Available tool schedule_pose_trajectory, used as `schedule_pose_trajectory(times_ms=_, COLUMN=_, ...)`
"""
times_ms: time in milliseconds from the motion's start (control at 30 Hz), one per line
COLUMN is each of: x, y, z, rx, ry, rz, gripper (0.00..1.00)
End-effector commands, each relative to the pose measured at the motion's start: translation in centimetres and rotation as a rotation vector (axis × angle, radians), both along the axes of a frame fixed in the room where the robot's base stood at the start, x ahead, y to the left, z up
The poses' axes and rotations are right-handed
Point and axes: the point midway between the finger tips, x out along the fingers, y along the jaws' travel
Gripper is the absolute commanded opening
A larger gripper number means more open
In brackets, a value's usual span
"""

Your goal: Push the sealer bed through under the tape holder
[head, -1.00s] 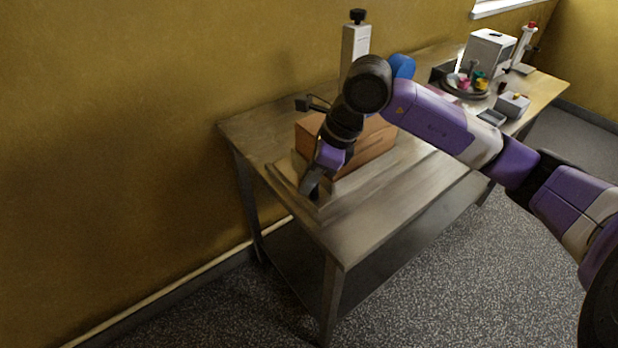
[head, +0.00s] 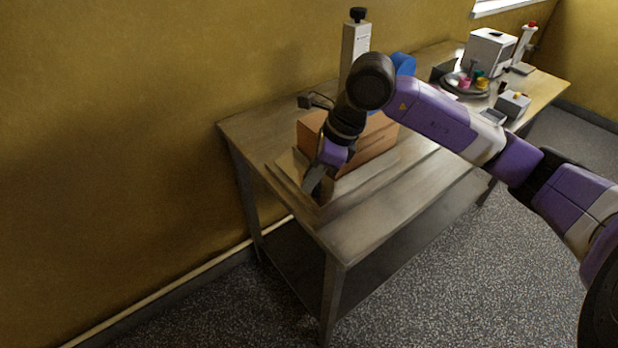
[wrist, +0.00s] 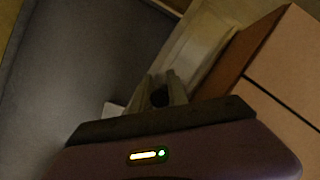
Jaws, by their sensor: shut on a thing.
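The sealer bed (head: 291,163) is a pale flat plate low on the steel table, with a brown carton (head: 370,147) on it. The tape holder is a light upright column (head: 354,48) with a black knob on top, behind the carton; a blue round part (head: 404,64) shows beside it, partly behind my arm. My gripper (head: 316,190) is low at the near end of the bed, in front of the carton. In the wrist view its fingers (wrist: 160,92) are shut around a small dark round piece, apparently a knob or handle of the bed. My wrist hides part of the carton.
Farther back stand a white box-shaped machine (head: 487,50), a round tray with coloured pots (head: 462,86) and a small grey box (head: 514,104). The wall runs close along the left.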

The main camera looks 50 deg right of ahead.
Motion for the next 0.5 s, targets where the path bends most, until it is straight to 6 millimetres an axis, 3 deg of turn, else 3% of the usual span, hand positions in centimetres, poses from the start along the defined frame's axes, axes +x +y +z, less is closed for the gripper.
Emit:
schedule_pose_trajectory(times_ms=167, x=-0.7, y=-2.8, z=-0.5, rx=-0.004, ry=-0.002, rz=-0.009, gripper=0.0)
schedule_pose_trajectory(times_ms=500, x=-2.9, y=-10.3, z=-0.4, rx=-0.006, ry=-0.003, rz=-0.01, gripper=0.0)
